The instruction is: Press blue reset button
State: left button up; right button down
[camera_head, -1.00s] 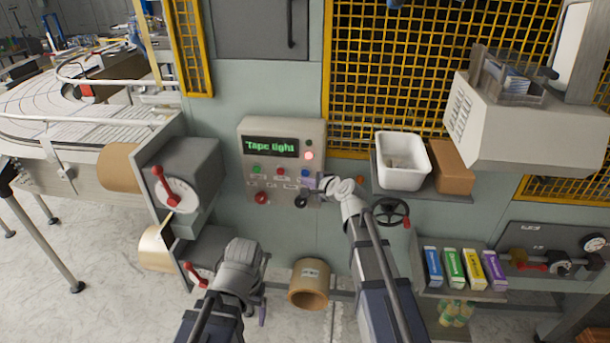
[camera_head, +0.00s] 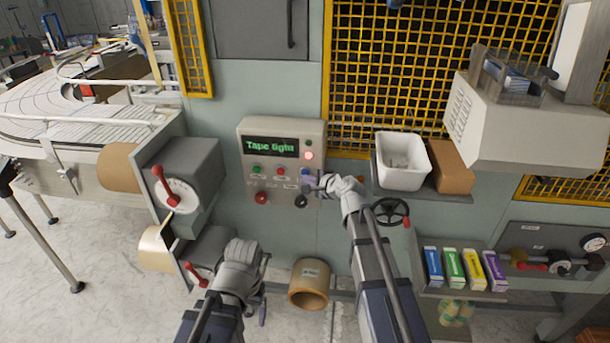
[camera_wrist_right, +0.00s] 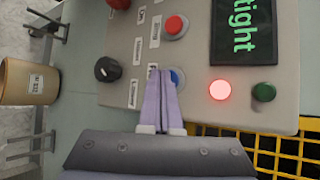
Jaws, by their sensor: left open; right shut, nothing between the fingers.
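In the right wrist view the blue button (camera_wrist_right: 177,78) shows behind the fingertips. My right gripper (camera_wrist_right: 161,76) is shut and empty, its purple fingers overlapping the button's edge; I cannot tell whether they touch it. It also shows in the head view (camera_head: 314,184). My left gripper (camera_head: 262,308) is open and low, away from the panel.
Near the blue button are a red button (camera_wrist_right: 175,27), a black knob (camera_wrist_right: 107,69), a lit red lamp (camera_wrist_right: 220,90) and a dark green lamp (camera_wrist_right: 264,92). A white bin (camera_head: 402,178) and a handwheel (camera_head: 390,212) are right of my right arm.

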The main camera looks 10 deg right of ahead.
jog(key=shift+w+d, duration=0.1)
jog(key=shift+w, duration=0.2)
jog(key=shift+s, duration=0.2)
dwell(0.4)
jog(key=shift+s+a, duration=0.25)
jog(key=shift+s, duration=0.45)
jog(key=s, duration=0.1)
jog(key=s+a, duration=0.1)
jog(key=s, duration=0.2)
jog(key=shift+s+a, duration=0.3)
jog(key=shift+s, duration=0.05)
jog(key=shift+f, duration=0.1)
dwell(0.4)
